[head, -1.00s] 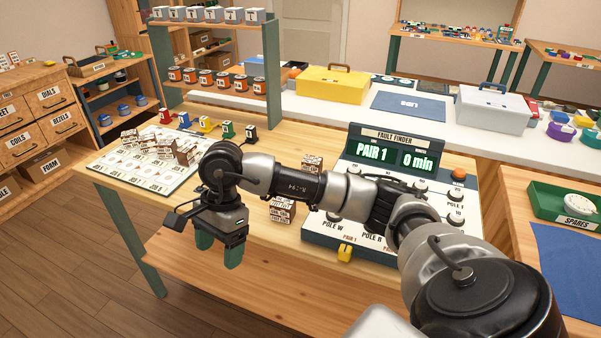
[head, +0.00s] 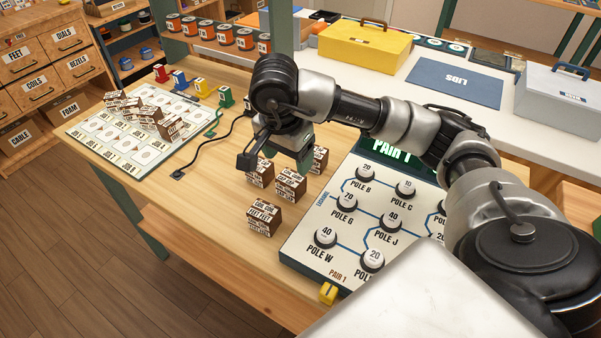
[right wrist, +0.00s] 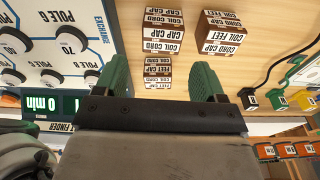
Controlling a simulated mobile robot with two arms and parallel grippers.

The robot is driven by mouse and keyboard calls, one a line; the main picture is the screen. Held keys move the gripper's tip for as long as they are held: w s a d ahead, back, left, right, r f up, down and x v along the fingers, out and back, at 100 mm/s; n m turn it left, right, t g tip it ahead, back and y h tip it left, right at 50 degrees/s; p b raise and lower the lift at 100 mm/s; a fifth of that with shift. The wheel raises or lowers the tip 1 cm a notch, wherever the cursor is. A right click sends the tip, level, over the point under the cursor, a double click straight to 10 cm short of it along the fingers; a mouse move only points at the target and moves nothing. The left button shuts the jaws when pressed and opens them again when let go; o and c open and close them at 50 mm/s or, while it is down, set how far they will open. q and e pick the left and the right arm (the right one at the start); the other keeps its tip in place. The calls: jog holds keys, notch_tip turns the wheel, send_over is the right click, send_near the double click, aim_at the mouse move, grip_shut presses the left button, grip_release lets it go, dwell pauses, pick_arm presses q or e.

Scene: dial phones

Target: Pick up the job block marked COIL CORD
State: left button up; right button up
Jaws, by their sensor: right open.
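Several brown-and-white job blocks stand on the bench left of the fault finder board, including a front block (head: 264,217), a middle block (head: 290,185) and a left block (head: 260,172). In the right wrist view, COIL CORD reads on a block (right wrist: 163,30) together with CAP CAP. A nearer block (right wrist: 158,72) shows COIL CORD and FEET CAP, and another block (right wrist: 222,32) shows COIL FEET and CORD CAP. My right gripper (head: 303,162) is open and empty above the back of the group. In its wrist view, its green fingers (right wrist: 160,68) flank the nearer block. My left gripper is not in view.
The fault finder board (head: 340,205) with its knobs lies close to the right of the blocks. A tray card (head: 120,148) with more blocks lies at left. A black cable (head: 210,155) runs between. Bare bench lies in front of the card.

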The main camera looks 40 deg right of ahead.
aim_at(291, 177)
notch_tip(291, 177, down, 4)
jog(key=shift+r, duration=0.15)
jog(key=f, duration=0.2)
jog(key=d+f, duration=0.1)
jog(key=f, duration=0.2)
jog(key=shift+w+d+f, duration=0.15)
jog(key=shift+w+f, duration=0.2)
jog(key=c, duration=0.7)
